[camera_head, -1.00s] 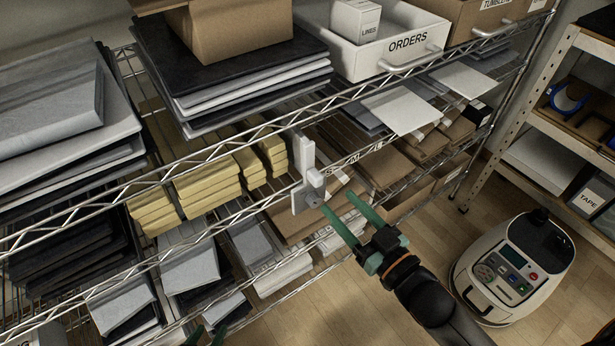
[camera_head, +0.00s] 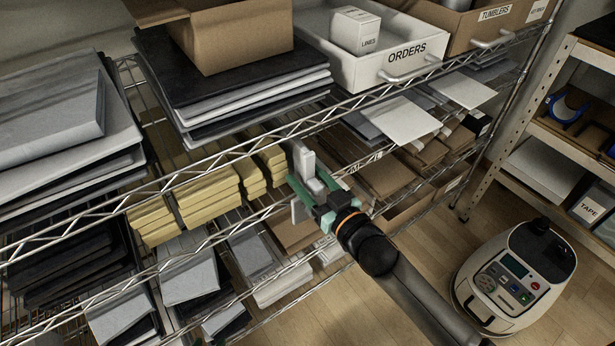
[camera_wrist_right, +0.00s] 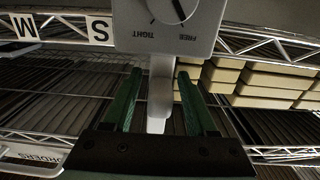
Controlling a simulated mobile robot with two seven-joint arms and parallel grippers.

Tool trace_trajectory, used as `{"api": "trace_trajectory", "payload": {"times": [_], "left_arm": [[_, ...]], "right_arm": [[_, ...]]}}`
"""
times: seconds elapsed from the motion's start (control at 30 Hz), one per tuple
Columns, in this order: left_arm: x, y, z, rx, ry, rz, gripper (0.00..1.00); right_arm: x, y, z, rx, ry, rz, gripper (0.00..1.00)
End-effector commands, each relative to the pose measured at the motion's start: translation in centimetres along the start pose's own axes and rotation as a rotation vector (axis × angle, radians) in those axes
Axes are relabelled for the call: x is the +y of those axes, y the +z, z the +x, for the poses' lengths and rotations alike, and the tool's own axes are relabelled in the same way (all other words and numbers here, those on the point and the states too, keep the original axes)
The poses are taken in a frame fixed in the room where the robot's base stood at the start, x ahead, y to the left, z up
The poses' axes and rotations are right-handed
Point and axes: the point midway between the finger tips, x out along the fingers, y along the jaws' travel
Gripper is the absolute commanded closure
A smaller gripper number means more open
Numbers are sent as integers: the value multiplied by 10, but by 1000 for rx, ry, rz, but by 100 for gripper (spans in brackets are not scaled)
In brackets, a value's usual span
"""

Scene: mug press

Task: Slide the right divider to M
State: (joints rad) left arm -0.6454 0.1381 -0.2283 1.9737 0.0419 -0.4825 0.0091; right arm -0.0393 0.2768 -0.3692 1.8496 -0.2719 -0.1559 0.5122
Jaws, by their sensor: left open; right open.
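The right divider (camera_head: 303,160) is a pale upright piece on the shelf's front rail, right of the yellow stacks. In the right wrist view its dial plate (camera_wrist_right: 168,28) shows upside down, with the words TIGHT and FREE. The S label (camera_wrist_right: 99,30) is close beside the plate, and the M label (camera_wrist_right: 23,27) is farther left. My right gripper (camera_head: 306,188) is open at the divider. In the wrist view the divider's pale stem (camera_wrist_right: 160,90) shows between the green fingers, with gaps on both sides. My left gripper is not in view.
Yellow stacks (camera_head: 205,190) stand left of the divider. Brown flat boxes (camera_head: 385,175) lie to its right. Wire rails (camera_head: 230,150) run along the shelf fronts. A white ORDERS bin (camera_head: 370,65) stands above.

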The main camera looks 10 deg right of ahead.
Motion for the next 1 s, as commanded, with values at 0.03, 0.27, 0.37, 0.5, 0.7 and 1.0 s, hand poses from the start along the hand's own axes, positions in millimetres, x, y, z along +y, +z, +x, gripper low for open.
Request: {"api": "trace_trajectory", "payload": {"times": [0.03,0.27,0.37,0.5,0.7,1.0], "left_arm": [[0,0,0,-1,0,0,50],[0,0,0,-2,1,0,50],[0,0,0,-2,1,0,50],[1,0,0,-2,2,0,50],[2,0,0,-1,4,1,50],[2,0,0,-1,4,1,50]], "right_arm": [[0,0,1,0,0,0,43],[0,0,1,0,0,0,43],[0,0,1,0,0,0,54],[0,0,1,1,0,0,70],[0,0,1,0,0,0,92],[0,0,1,0,0,0,100]]}}
